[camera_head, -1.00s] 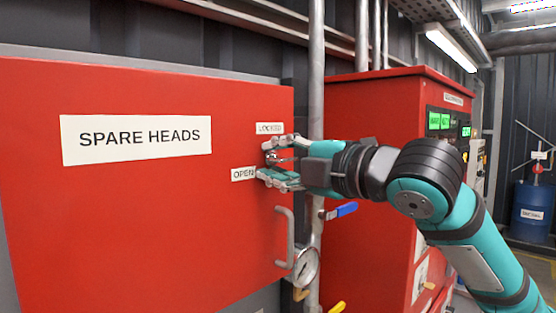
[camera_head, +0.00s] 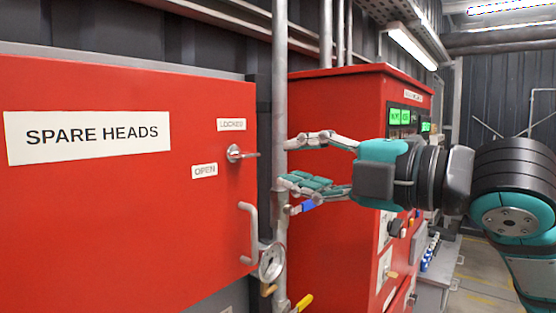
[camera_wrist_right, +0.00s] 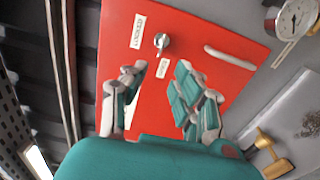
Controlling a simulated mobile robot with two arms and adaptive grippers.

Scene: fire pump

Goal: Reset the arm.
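My right gripper (camera_head: 292,162) is open and empty, to the right of the red SPARE HEADS cabinet (camera_head: 90,215) and apart from it. In the right wrist view its fingers (camera_wrist_right: 155,88) are spread, with the red door behind them. The cabinet's small metal latch knob (camera_head: 236,154) sits between the LOCKED label (camera_head: 231,125) and the OPEN label (camera_head: 204,171); its lever points right in the head view. The knob also shows in the right wrist view (camera_wrist_right: 161,42). The door looks closed. My left gripper is not in view.
A vertical grey pipe (camera_head: 279,80) stands between the cabinet and a red control cabinet (camera_head: 330,120) with green screens. A door handle (camera_head: 250,232), a pressure gauge (camera_head: 271,262), a blue valve lever (camera_head: 308,206) and a yellow one (camera_head: 303,302) are near the gripper.

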